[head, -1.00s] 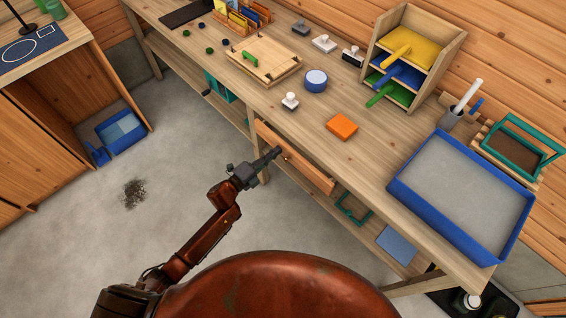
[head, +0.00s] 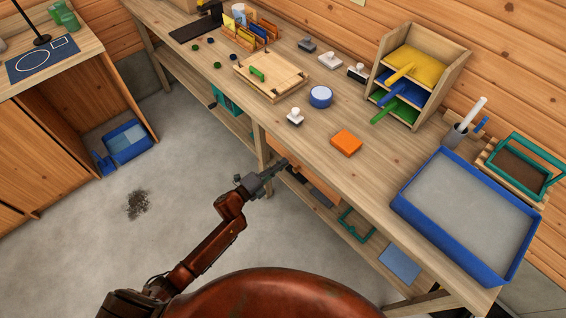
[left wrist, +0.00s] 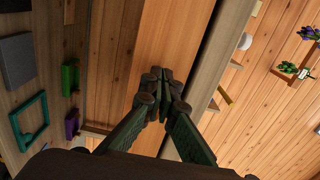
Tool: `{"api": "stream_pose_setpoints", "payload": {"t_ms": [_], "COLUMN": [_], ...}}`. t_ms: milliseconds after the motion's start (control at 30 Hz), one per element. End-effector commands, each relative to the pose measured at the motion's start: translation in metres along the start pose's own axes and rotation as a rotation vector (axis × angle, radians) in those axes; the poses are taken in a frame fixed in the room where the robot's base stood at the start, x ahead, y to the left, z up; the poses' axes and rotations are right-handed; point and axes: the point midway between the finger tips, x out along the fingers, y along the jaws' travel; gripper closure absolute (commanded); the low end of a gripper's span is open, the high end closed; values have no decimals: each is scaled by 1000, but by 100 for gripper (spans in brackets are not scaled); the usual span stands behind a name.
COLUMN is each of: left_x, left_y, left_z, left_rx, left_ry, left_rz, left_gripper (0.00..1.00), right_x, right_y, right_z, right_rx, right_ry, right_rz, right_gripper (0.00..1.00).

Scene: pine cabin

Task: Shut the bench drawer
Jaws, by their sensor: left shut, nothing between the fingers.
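The bench drawer is a plain wooden front (head: 318,186) under the bench's front edge. Only a strip of it shows below the bench top in the head view, so I cannot tell whether it is fully flush. In the left wrist view its front panel (left wrist: 178,40) fills the middle. My left gripper (head: 284,164) is shut and empty, with its fingertips at the drawer front near its left end. In the left wrist view the closed fingertips (left wrist: 162,88) lie over the panel; whether they touch it is unclear. My right gripper is not in view.
The bench top (head: 290,150) holds an orange block (head: 346,143), a blue round tin (head: 320,97) and a blue tray (head: 405,215). A teal frame (head: 356,225) and a blue sheet (head: 400,264) lie on the lower shelf.

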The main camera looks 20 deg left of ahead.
Motion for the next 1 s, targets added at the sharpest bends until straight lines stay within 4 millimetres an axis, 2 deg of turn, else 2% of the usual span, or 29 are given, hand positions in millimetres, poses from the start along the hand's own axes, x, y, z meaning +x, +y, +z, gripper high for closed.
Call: {"api": "stream_pose_setpoints", "payload": {"t_ms": [133,400,500,700,1000], "left_x": [-24,-88,-103,-117,-118], "left_y": [-1,1,1,1,5], "left_z": [0,3,3,3,4], "left_rx": [0,0,0,0,-10], "left_ry": [8,-1,-1,1,-4], "left_rz": [3,4,3,2,9], "left_gripper": [100,100,100,100,100], "right_x": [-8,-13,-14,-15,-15], "right_y": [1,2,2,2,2], "right_z": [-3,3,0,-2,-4], "right_rx": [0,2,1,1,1], "right_ry": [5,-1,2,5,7], "right_rz": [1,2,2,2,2], "right_gripper": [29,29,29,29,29]}}
